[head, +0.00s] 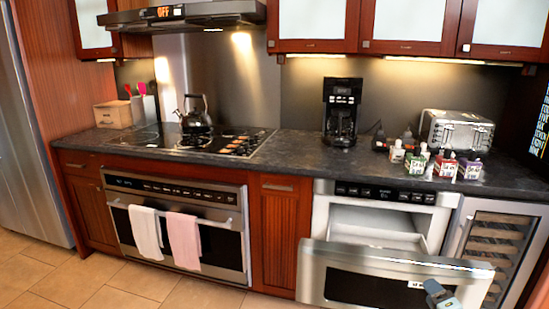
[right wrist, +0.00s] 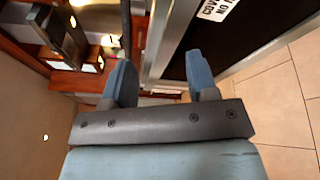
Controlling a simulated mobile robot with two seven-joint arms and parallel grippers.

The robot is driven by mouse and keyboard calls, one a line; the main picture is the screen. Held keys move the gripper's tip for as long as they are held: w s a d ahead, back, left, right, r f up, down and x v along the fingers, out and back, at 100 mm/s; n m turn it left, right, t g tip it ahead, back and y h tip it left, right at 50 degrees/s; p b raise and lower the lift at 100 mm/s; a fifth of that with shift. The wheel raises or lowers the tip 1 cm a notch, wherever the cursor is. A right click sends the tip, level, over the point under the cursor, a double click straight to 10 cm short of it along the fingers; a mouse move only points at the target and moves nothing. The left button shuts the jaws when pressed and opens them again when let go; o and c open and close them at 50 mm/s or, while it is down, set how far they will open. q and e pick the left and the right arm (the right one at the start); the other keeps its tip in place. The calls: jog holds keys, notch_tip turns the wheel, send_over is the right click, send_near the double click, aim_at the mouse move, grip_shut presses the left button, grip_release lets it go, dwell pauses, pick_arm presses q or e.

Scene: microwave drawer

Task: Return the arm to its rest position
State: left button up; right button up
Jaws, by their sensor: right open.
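The microwave drawer (head: 385,276) is pulled open under the counter at the lower right of the head view. Its pale inside (head: 375,226) shows behind the dark-windowed front panel. My right gripper (head: 436,290) is at the bottom edge of the head view, by the right part of the drawer front. In the right wrist view, its two blue fingers (right wrist: 161,75) are apart, with nothing seen held between them. The drawer front (right wrist: 178,40) with its white label stands just beyond and beside the fingers there. I cannot tell whether they touch it. My left gripper is out of view.
A wine cooler (head: 492,250) stands right of the drawer, an oven (head: 180,225) with two hanging towels to the left. The counter holds a kettle (head: 195,110), coffee maker (head: 342,110), toaster (head: 455,130) and several small bottles. Tiled floor (head: 130,285) is clear in front.

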jog(key=s+a+f+m+g+y, duration=0.1)
jog(key=s+a+f+m+g, duration=0.3)
jog(key=s, duration=0.7)
jog(key=s+a+f+m+g, duration=0.1)
jog(key=s+a+f+m, duration=0.35)
jog(key=s, duration=0.75)
jog(key=s+a+f+m+g+y, duration=0.1)
jog(key=s+a+m+g, duration=0.2)
jog(key=s+a+m, duration=0.6)
jog(key=a+r+m+t, duration=0.1)
jog(key=a+m+t, duration=0.15)
jog(key=a, duration=0.45)
pick_arm(q)
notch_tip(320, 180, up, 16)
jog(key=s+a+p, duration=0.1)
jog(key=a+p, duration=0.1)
jog(key=p, duration=2.1)
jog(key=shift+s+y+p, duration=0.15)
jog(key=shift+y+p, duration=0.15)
jog(key=shift+p, duration=0.1)
pick_arm(e)
notch_tip(320, 180, up, 17)
jog(key=s+d+g, duration=0.1)
jog(key=s, duration=0.1)
jog(key=shift+r, duration=0.15)
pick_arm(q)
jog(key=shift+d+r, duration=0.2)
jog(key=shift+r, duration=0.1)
pick_arm(e)
jog(key=shift+d, duration=0.1)
